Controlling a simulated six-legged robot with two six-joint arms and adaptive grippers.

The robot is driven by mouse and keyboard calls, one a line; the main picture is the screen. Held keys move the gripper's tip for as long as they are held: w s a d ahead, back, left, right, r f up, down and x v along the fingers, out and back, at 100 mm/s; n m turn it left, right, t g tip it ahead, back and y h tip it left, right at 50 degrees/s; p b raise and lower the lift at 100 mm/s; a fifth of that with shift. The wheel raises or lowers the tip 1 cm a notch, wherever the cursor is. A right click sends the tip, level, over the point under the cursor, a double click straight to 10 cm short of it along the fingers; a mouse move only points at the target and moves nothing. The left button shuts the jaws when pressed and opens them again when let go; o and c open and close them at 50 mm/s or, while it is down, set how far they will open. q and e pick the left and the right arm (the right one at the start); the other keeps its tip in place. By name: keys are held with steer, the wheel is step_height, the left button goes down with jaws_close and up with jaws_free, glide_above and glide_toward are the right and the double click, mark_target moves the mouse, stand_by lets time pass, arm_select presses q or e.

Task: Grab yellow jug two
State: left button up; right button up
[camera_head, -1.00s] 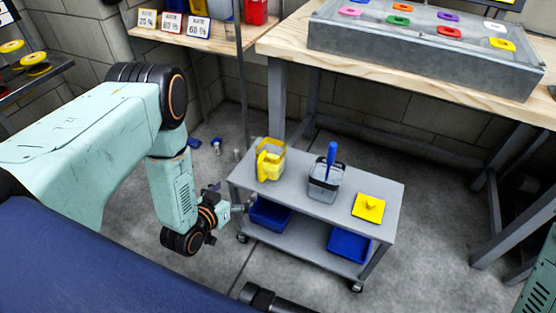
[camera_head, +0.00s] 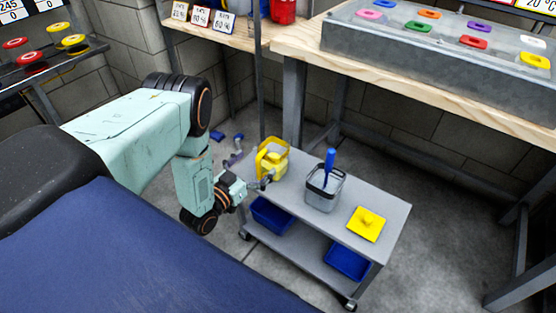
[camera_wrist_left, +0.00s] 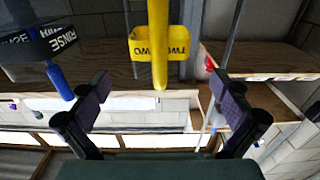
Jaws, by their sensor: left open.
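The yellow jug (camera_head: 272,162) stands on the far left of the grey cart's top in the head view. In the left wrist view the yellow jug (camera_wrist_left: 178,42) has dark lettering, and its long handle points down the picture between my fingers. My left gripper (camera_head: 264,182) is beside the jug, at the cart's left edge. In the wrist view my left gripper (camera_wrist_left: 163,88) is open, with a finger on each side of the handle and gaps to both. Whether the handle is deep between the fingers, I cannot tell. My right gripper is not in view.
A grey container (camera_head: 322,194) with a blue-handled tool stands right of the jug; a yellow lid (camera_head: 366,224) lies farther right. Blue bins (camera_head: 272,213) sit on the cart's lower shelf. A wooden workbench (camera_head: 440,92) stands behind. Floor right of the cart is clear.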

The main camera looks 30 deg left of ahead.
mark_target(266, 155)
arm_select(q)
steer(key=shift+w, duration=0.45)
steer(key=w+b, duration=0.1)
steer(key=w, duration=0.1)
steer(key=w+f+b, duration=0.1)
steer(key=w+b, duration=0.1)
steer(key=w, duration=0.1)
steer(key=shift+w+d, duration=0.2)
steer(key=shift+w, duration=0.15)
steer(key=shift+w+r, duration=0.1)
steer(key=shift+w, duration=0.35)
steer(key=shift+d, duration=0.1)
steer(key=c, duration=1.5)
